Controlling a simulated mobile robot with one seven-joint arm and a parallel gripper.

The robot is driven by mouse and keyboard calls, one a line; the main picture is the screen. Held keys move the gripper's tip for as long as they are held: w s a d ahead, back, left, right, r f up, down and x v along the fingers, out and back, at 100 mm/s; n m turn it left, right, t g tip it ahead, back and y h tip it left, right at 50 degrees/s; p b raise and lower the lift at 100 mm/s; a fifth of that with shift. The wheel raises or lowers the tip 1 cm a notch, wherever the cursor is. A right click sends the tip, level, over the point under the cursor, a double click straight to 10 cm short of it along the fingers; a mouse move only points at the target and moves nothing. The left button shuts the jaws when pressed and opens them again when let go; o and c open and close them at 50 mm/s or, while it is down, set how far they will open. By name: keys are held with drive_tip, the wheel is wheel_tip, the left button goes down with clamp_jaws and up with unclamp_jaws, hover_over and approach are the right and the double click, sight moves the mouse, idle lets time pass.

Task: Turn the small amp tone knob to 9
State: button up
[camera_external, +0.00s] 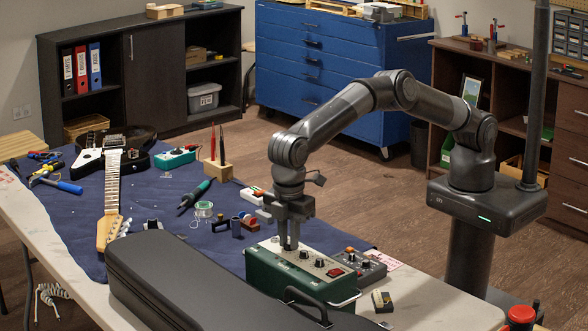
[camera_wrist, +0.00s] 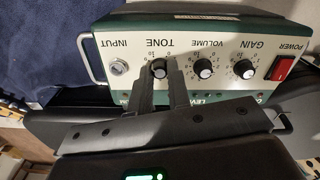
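The small amp (camera_external: 270,278) is a green box with a pale panel, standing near the table's front edge beside the black case. In the wrist view its panel (camera_wrist: 208,40) shows upside down. The black tone knob (camera_wrist: 158,68) has a white pointer; its exact setting is too small to read. My gripper (camera_wrist: 159,75) points at the panel with one finger on each side of the tone knob, with little or no gap. I cannot tell whether the fingers press on it. In the external view my gripper (camera_external: 290,246) reaches down onto the panel and hides this knob.
The volume knob (camera_wrist: 203,68) sits close beside my right finger, then the gain knob (camera_wrist: 245,69) and red power switch (camera_wrist: 281,68). The input jack (camera_wrist: 118,67) is on the other side. A long black case (camera_external: 185,275) and a grey pedal (camera_external: 362,265) flank the amp.

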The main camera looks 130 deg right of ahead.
drive_tip(key=o, duration=0.5)
drive_tip(key=shift+c, duration=0.2)
wheel_tip(320, 180, up, 11)
idle(0.5)
wheel_tip(320, 180, up, 7)
hover_over(304, 246)
drive_tip(key=s+r+t, duration=0.2)
drive_tip(key=s+r, duration=0.4)
drive_tip(key=s+d+r+t, duration=0.1)
drive_tip(key=s+r, duration=0.2)
drive_tip(key=s, duration=0.4)
drive_tip(key=s+r, duration=0.3)
drive_tip(key=s, duration=0.4)
drive_tip(key=s+d+f+m+t, duration=0.1)
drive_tip(key=s+f, duration=0.2)
drive_tip(key=s, duration=0.7)
drive_tip(key=s+d+f+m, duration=0.1)
drive_tip(key=s+f, duration=0.3)
drive_tip(key=s, duration=0.6)
drive_tip(key=s+d+f+m+t, duration=0.1)
drive_tip(key=s+d+f, duration=0.1)
drive_tip(key=s, duration=0.8)
drive_tip(key=shift+d+f+t, duration=0.25)
drive_tip(key=shift+f+t, duration=0.05)
drive_tip(key=shift+f, duration=0.6)
